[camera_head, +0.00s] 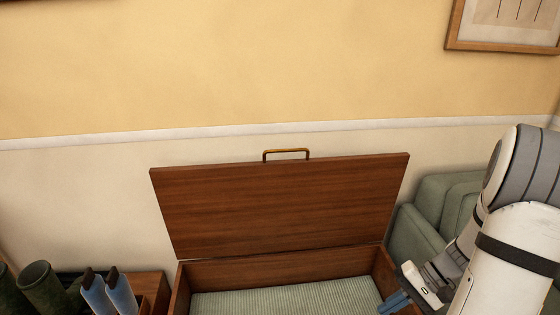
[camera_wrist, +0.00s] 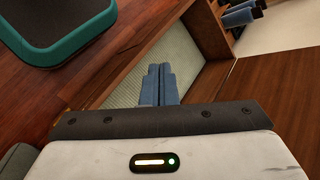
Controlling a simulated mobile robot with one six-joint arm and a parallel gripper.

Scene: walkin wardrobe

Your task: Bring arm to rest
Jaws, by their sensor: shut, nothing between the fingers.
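My gripper (camera_head: 396,303) is at the lower right in the head view, over the right side of an open wooden chest (camera_head: 180,290). Its blue fingers are together and empty; they also show in the wrist view (camera_wrist: 158,84). My white and grey arm comes in from the right edge. The chest's lid (camera_head: 280,210) stands raised against the wall, with a brass handle (camera_head: 287,151) on its top edge. The chest floor has a pale green ribbed lining (camera_head: 285,298), and the visible part is bare.
A green upholstered seat (camera_head: 432,212) stands right of the chest, partly behind my arm. A framed picture (camera_head: 500,46) hangs at upper right. A teal-edged dark object (camera_wrist: 62,58) shows in the wrist view.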

